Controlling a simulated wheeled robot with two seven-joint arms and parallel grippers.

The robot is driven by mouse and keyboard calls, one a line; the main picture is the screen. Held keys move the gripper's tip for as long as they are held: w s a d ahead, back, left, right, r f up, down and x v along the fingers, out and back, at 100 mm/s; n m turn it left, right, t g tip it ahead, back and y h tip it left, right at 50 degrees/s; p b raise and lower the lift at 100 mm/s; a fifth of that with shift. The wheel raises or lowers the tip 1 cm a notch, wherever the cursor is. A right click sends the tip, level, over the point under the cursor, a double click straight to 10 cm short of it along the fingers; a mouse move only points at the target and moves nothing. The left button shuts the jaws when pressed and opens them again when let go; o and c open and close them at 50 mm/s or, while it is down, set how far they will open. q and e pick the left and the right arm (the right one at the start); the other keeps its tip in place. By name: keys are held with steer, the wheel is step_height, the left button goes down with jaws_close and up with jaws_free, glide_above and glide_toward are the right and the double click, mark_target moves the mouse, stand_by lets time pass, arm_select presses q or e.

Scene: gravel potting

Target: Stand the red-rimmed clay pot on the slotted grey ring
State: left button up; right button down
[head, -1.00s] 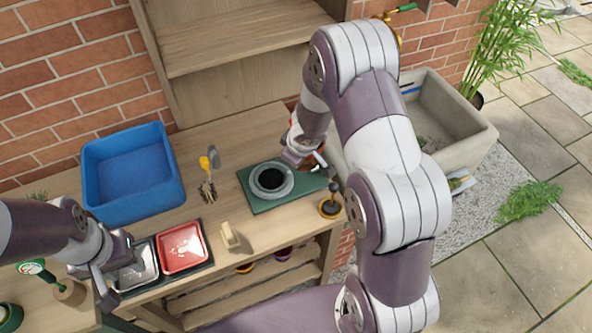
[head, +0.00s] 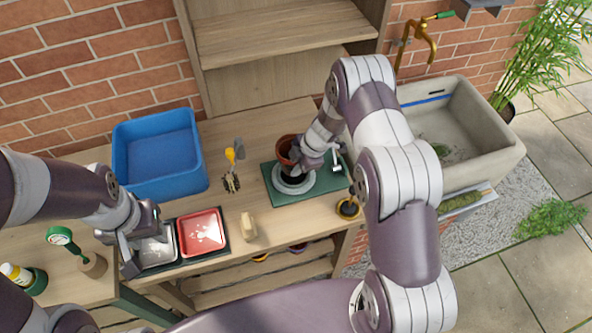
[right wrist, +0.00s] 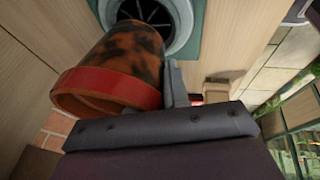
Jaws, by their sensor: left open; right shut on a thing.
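The clay pot (head: 287,148) is mottled orange-brown and dark, and its red rim shows in the right wrist view (right wrist: 105,88). My right gripper (head: 303,160) is shut on the pot's side at the rim. The pot's lower end is over the back part of the grey ring (head: 294,187). I cannot tell whether they touch. The ring lies on a green mat; its slotted dark inside shows in the right wrist view (right wrist: 168,12), partly covered by the pot. My left gripper (head: 130,258) is open and empty beside the grey tray.
The grey tray (head: 158,252) and red tray (head: 201,232) lie left of the green mat (head: 330,184). A yellow-handled tool (head: 232,165), a beige block (head: 247,226) and a small dark-topped pot (head: 348,208) surround the mat. A blue bin (head: 157,154) stands behind; a stone sink is right.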

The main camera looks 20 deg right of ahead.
steer(key=shift+w+f, duration=0.1)
steer(key=shift+f, duration=2)
steer(key=shift+f, duration=0.1)
steer(key=c, duration=1.1)
jaws_free()
steer(key=s+d+r+m+t+h, duration=0.15)
steer(key=r+m, duration=0.25)
steer(key=r, duration=0.7)
steer(key=d+r+m+t+h, duration=0.2)
steer(key=d+r+m+t, duration=0.15)
steer(key=r, duration=0.75)
steer(key=s+a+r+m+g, duration=0.1)
steer(key=s+m, duration=0.4)
steer(key=s, duration=0.5)
steer(key=s+a+r+m+g, duration=0.2)
steer(key=s+m, duration=0.4)
steer(key=s, duration=0.5)
steer(key=r+g, duration=0.1)
steer(key=g, duration=0.1)
steer(key=shift+g, duration=0.4)
